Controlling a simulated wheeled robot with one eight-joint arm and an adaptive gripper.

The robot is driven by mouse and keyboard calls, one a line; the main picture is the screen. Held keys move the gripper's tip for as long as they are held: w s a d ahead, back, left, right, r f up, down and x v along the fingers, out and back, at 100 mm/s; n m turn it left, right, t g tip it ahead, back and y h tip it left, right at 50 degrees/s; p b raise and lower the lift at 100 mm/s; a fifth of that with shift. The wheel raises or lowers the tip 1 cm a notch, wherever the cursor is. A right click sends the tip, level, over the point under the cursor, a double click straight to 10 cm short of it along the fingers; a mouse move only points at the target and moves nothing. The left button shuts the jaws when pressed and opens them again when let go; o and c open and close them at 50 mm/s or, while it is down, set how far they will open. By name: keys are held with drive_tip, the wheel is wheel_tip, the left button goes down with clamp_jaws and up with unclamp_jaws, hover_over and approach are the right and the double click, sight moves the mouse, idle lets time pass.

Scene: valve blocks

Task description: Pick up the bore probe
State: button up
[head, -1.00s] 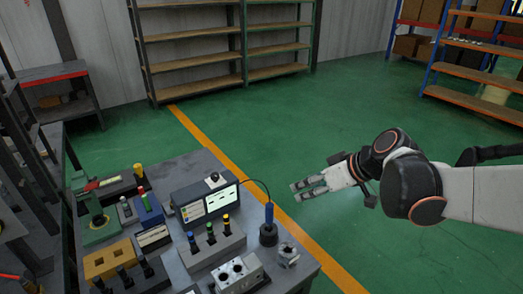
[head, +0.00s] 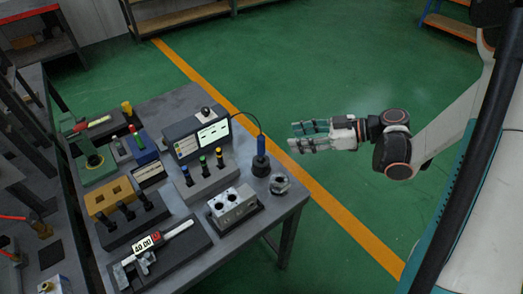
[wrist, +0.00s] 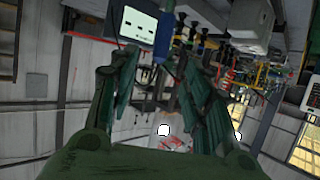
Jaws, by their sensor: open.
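The bore probe (head: 260,147) has a blue handle and stands upright in a dark round holder (head: 261,168) at the bench's right edge. A thin dark cable loops from its top to the grey gauge display (head: 196,137). My gripper (head: 292,136) is open and empty to the right of the probe, its fingers pointing left toward the handle, with a gap between. In the wrist view, the open fingers (wrist: 158,88) frame the lower middle, and the display (wrist: 140,24) shows tilted at the top.
A caliper with a readout (head: 158,248) lies in front. Open green floor lies right of the bench.

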sight(262, 142)
drive_tip(key=b+x, duration=0.1)
drive_tip(key=x, duration=0.4)
drive_tip(key=b+x, duration=0.2)
drive_tip(key=x, duration=0.4)
drive_tip(key=shift+s+a+f, duration=0.15)
drive_tip(key=shift+a+f, duration=0.1)
drive_tip(key=shift+w+a+f+b, duration=0.1)
drive_tip(key=shift+w+a+b, duration=0.1)
drive_tip(key=shift+a+b, duration=0.25)
clamp_jaws()
